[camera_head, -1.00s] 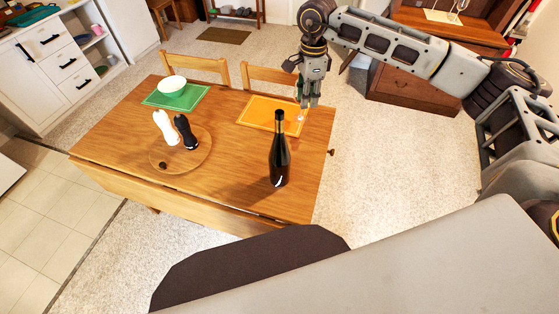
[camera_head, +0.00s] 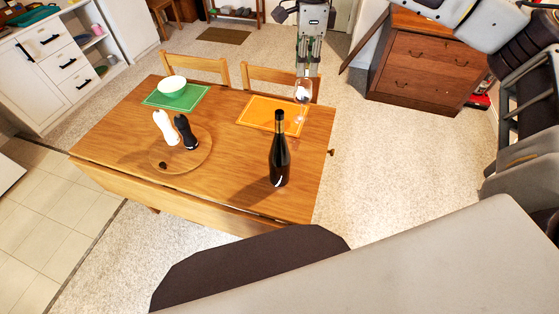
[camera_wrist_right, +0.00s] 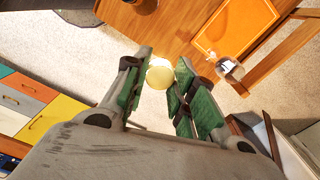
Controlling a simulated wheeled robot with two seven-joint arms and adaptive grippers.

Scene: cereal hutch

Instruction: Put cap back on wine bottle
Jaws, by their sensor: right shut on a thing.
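The dark wine bottle (camera_head: 279,158) stands upright at the right end of the wooden table in the head view. My right gripper (camera_head: 309,64) is beyond the table's far edge, apart from the bottle, fingers pointing down. In the right wrist view, its green-padded fingers (camera_wrist_right: 164,85) close around a pale yellow round thing (camera_wrist_right: 158,75), which looks like the cap. My left gripper is not in view.
A wine glass (camera_head: 302,91) stands by the orange placemat (camera_head: 262,113), near the right gripper. A round board (camera_head: 200,158) holds a white shaker (camera_head: 165,127), a black one (camera_head: 186,132) and a small dark thing. A bowl (camera_head: 172,87) sits on the green mat (camera_head: 157,101).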

